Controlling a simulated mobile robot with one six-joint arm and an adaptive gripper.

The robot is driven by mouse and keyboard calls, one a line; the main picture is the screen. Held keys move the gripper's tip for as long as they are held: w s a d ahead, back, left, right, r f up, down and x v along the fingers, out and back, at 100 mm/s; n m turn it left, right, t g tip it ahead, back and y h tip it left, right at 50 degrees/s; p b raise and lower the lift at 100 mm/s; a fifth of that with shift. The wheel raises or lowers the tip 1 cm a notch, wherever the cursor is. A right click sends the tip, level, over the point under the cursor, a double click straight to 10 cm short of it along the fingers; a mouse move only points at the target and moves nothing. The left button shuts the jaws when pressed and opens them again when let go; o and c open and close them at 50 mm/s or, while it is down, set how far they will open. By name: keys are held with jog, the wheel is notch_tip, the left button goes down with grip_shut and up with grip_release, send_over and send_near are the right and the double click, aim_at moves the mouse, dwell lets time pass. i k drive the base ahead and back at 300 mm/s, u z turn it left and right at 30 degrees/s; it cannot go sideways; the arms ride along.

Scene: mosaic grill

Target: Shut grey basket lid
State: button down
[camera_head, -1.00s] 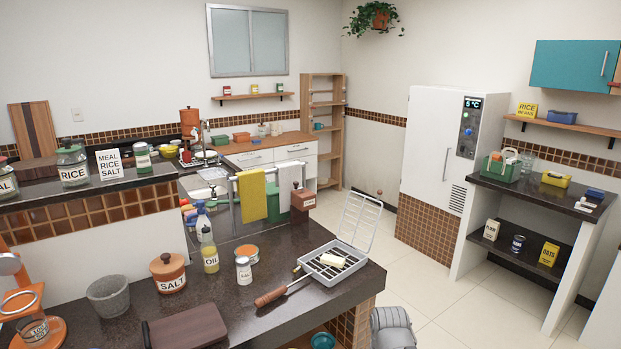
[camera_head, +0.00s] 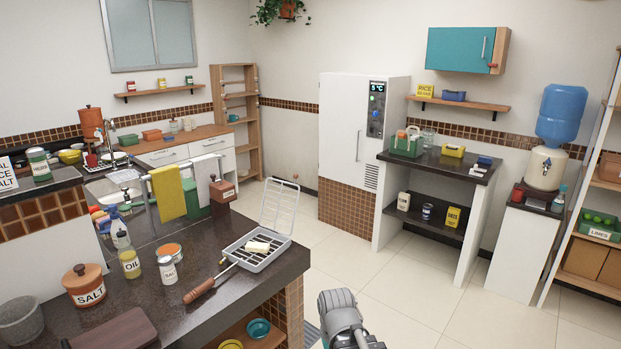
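The grey grill basket (camera_head: 245,259) lies on the dark counter (camera_head: 213,300) near its right corner. Its wire lid (camera_head: 277,206) stands open, raised at the basket's back right side. A pale yellow block of food (camera_head: 257,247) rests inside the basket. The basket's wooden handle (camera_head: 199,291) points to the lower left. Part of my arm shows at the bottom, right of the counter and apart from the basket. My gripper's fingertips cannot be made out.
An oil bottle (camera_head: 130,263), a white shaker (camera_head: 168,271), an open can (camera_head: 169,251) and a salt jar (camera_head: 85,285) stand left of the basket. The tiled floor (camera_head: 420,315) right of the counter is clear.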

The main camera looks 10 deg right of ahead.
aim_at(296, 176)
jog(key=z, duration=0.4)
jog(key=k, duration=0.5)
jog(key=z, duration=0.95)
jog(key=k, duration=0.75)
jog(key=z, duration=0.2)
jog(key=i, duration=0.8)
jog(key=u, duration=0.95)
jog(key=i, duration=0.75)
jog(key=u, duration=0.55)
jog(key=i, duration=0.95)
jog(key=u, duration=0.15)
